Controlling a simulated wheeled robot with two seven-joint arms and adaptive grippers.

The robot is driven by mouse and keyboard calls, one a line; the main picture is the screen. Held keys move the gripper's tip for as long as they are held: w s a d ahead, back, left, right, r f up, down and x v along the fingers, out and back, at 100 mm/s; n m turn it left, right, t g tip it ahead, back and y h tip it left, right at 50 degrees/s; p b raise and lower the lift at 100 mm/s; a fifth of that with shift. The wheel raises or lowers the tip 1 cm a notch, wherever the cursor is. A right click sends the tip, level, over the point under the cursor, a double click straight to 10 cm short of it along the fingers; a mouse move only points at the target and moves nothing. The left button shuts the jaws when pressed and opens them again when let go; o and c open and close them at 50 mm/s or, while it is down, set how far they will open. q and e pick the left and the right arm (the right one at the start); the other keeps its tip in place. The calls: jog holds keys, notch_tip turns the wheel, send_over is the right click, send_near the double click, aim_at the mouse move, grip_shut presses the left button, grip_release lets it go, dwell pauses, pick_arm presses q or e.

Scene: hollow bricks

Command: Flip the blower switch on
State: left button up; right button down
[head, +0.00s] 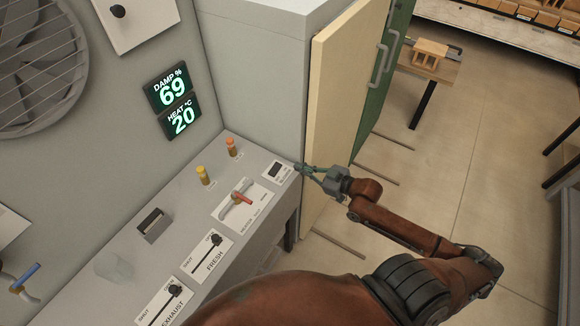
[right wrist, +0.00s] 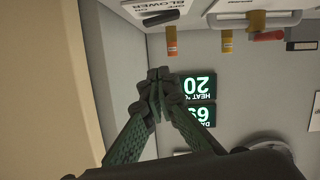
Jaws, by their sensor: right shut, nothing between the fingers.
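The blower switch (head: 275,170) is a black rocker on a white plate at the far right end of the grey console. In the right wrist view the switch (right wrist: 160,18) shows at the top, beside the upside-down word BLOWER with OFF and ON marks. I cannot tell which way it is tipped. My right gripper (head: 298,168) is shut and empty, with its tips just right of the plate at the console's edge. In the right wrist view its fingertips (right wrist: 158,76) meet, apart from the switch. My left gripper is not in view.
Left of the switch, the console holds a red-handled selector (head: 241,198), orange (head: 232,147) and yellow (head: 204,175) pegs, and FRESH (head: 216,240) and EXHAUST (head: 175,290) sliders. A display (head: 173,98) reads 69 and 20. A cream door panel (head: 335,110) stands close behind my right gripper.

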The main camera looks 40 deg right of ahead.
send_over(275, 170)
jog(key=s+d, duration=0.2)
jog(key=shift+w+a+f, duration=0.1)
jog(key=shift+w+f, duration=0.05)
jog(key=shift+f, duration=0.4)
jog(key=shift+w+f, duration=0.1)
jog(key=shift+f, duration=0.45)
jog(key=f, duration=0.2)
jog(key=shift+d+f, duration=0.25)
jog(key=shift+f, duration=0.1)
jog(key=shift+w+d+f, duration=0.1)
jog(key=shift+d+f, duration=0.05)
jog(key=shift+f, duration=0.55)
